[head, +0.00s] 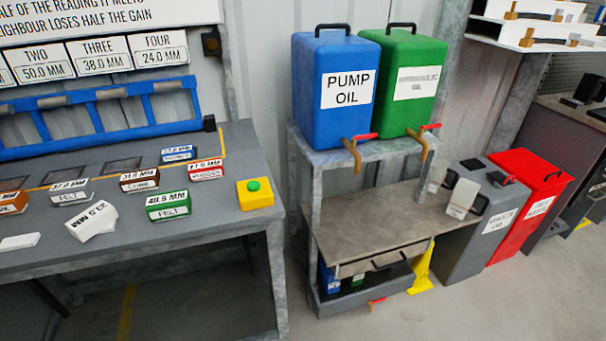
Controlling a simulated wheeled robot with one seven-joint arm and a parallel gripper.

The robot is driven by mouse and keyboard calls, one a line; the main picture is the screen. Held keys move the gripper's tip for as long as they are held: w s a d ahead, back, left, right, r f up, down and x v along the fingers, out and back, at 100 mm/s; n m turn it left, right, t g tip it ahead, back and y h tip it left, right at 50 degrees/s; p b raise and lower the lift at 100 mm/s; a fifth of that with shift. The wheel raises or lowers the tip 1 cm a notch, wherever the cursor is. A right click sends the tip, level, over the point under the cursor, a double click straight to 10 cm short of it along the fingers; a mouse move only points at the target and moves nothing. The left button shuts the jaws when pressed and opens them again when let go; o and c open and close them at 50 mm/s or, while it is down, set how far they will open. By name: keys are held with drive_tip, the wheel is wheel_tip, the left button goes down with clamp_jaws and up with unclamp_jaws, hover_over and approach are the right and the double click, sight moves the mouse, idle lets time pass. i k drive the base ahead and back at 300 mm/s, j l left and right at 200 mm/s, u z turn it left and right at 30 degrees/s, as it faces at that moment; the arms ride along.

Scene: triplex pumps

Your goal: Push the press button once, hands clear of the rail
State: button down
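The press button is a round green button (254,185) on top of a yellow box (255,198). The box sits on the right end of the grey workbench (130,235), close to its right edge. The blue rail (100,115) runs along the back of the bench, with square openings and grey pieces along its top. It lies to the left of and behind the button box. My gripper is not in view.
Several labelled blocks, including a green one (168,206) and a white one (92,222), lie left of the button. A stand (375,150) with blue (335,85) and green oil tanks (413,80) is to the right. Open floor (470,300) lies in front of it.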

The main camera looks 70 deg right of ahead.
sight(252, 186)
drive_tip(key=k+l+z, duration=0.15)
drive_tip(key=l+z, duration=0.2)
drive_tip(key=l, duration=0.4)
drive_tip(key=k+l+z, duration=0.1)
drive_tip(key=l+z, duration=0.25)
drive_tip(key=l, duration=0.35)
